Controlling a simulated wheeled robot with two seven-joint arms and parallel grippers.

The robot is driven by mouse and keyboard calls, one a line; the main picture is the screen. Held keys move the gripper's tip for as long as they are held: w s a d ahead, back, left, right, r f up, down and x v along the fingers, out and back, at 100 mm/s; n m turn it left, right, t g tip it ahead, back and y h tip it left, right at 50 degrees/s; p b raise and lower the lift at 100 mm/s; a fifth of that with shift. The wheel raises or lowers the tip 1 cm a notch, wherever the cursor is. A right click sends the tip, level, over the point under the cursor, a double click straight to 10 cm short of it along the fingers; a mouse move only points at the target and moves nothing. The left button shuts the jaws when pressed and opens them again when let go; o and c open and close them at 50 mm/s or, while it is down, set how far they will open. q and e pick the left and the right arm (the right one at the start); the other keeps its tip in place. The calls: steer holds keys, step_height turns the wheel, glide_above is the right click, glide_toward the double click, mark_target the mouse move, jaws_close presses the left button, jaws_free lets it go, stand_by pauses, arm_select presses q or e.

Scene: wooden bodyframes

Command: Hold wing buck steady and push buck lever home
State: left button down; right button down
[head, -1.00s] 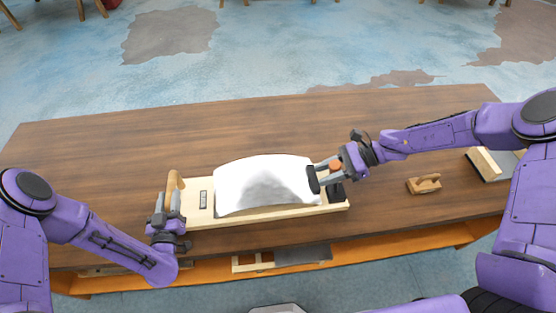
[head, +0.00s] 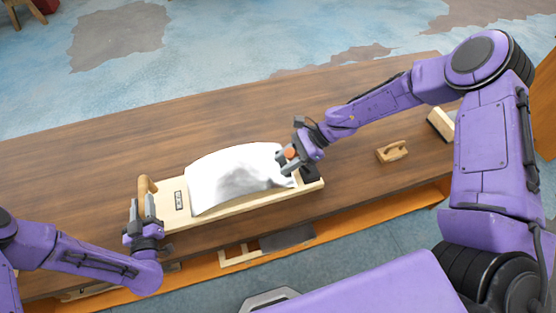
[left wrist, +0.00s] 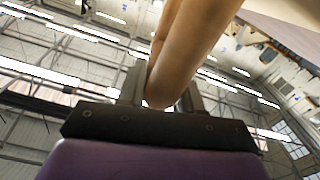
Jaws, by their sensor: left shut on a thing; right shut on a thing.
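The wing buck is a pale wooden board (head: 176,216) on the table, with a curved white panel (head: 232,178) on top. A round wooden handle (head: 146,185) stands at its left end. My left gripper (head: 143,208) is shut on this handle; the left wrist view shows the handle (left wrist: 192,50) between its fingers. My right gripper (head: 288,160) is shut at the buck's right end, over the panel's right edge. An orange piece (head: 290,154) shows at its jaws. The buck lever is mostly hidden there by the gripper, beside a black block (head: 309,174).
A small wooden block with a handle (head: 392,151) lies on the table to the right. Another wooden piece (head: 440,123) lies beyond it, near my right arm. The back of the table (head: 130,132) is clear. A shelf with frames (head: 240,254) shows below the front edge.

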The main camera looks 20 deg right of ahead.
steer(key=shift+s+f, duration=0.2)
steer(key=c, duration=0.8)
jaws_free()
steer(key=shift+w+d, duration=0.1)
steer(key=shift+o, duration=0.2)
steer(key=shift+d+r, duration=0.1)
steer(key=shift+d, duration=0.05)
